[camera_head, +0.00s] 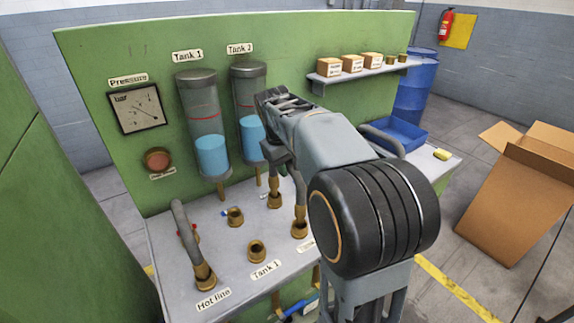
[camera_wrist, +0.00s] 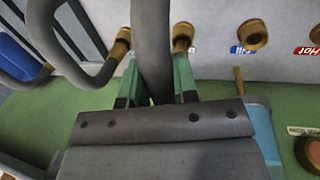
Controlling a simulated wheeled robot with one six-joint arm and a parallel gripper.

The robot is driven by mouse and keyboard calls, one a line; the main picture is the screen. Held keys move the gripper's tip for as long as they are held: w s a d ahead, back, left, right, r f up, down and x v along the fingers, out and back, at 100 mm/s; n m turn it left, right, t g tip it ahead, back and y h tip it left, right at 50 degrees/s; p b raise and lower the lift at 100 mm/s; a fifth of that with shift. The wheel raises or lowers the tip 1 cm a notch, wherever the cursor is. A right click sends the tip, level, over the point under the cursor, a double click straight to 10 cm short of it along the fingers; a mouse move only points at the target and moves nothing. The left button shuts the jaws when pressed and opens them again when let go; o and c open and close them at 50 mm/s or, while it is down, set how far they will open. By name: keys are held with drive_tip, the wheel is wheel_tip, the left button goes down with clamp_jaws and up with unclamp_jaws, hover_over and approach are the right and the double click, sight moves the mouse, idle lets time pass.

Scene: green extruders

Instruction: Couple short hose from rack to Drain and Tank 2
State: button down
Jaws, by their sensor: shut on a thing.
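My gripper (camera_wrist: 157,85) is shut on a grey hose (camera_wrist: 152,40), which runs upright between its green fingers. In the head view the arm hides most of this hose. Two grey hose legs with brass ends (camera_head: 298,190) come down below my gripper. One leg is at the brass port (camera_head: 299,231) at the front right of the bench, its label mostly covered. The other is at the port (camera_head: 274,201) behind it. I cannot tell whether either end is fully seated. The Tank 2 cylinder (camera_head: 251,130) stands on the green panel behind.
A second grey hose (camera_head: 184,225) rises from the Hot line port (camera_head: 205,276). The Tank 1 port (camera_head: 257,251) and another port (camera_head: 234,216) stand open. A blue crate (camera_head: 410,134) and yellow sponge (camera_head: 443,154) lie to the right. A shelf (camera_head: 365,74) holds several small boxes.

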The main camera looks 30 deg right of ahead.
drive_tip(key=shift+f+b, duration=0.75)
drive_tip(key=shift+f, duration=0.45)
drive_tip(key=c, duration=0.8)
unclamp_jaws()
wheel_tip(320, 180, up, 14)
drive_tip(key=a+f+p, duration=0.1)
drive_tip(key=a+p, duration=0.1)
drive_tip(key=a, duration=0.1)
drive_tip(key=s+a+f+t+y, duration=0.1)
drive_tip(key=s+a+f, duration=0.2)
drive_tip(key=s+f, duration=0.4)
drive_tip(key=s+a+f+m+t+y, duration=0.1)
drive_tip(key=s+a+f+t, duration=0.1)
drive_tip(key=s+f, duration=0.6)
wheel_tip(320, 180, down, 4)
drive_tip(key=shift+s+a+r+t, duration=0.25)
drive_tip(key=shift+a+t, duration=0.05)
drive_tip(key=shift+a, duration=0.6)
